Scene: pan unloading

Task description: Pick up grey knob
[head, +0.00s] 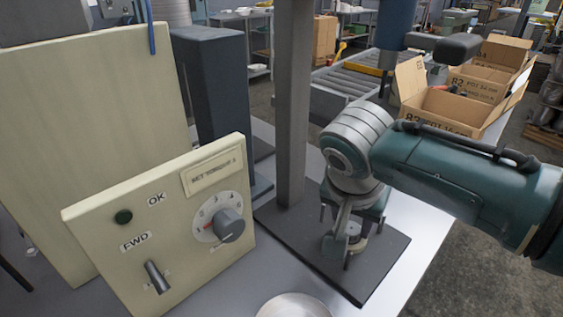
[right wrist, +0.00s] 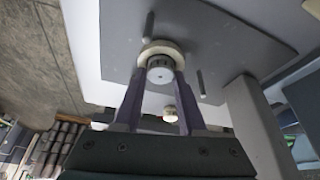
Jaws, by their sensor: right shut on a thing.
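A small grey knob with a ribbed edge (right wrist: 160,72) sits between the two fingertips of my right gripper (right wrist: 158,78) in the right wrist view. A cream ring (right wrist: 152,48) shows right behind it. In the head view my right gripper (head: 348,238) points down over the dark base plate (head: 283,234), shut on this knob. Whether the knob touches the plate is hard to tell. Another grey knob (head: 229,225) sits on the numbered dial of the cream control panel (head: 107,250), apart from the gripper. My left gripper is not in view.
A grey post (head: 293,110) rises from the plate, left of my right gripper. Thin pegs (right wrist: 201,84) stand on the plate near the fingers. A round pale dish (head: 293,306) lies at the front edge of the view. Open cardboard boxes (head: 448,106) stand behind.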

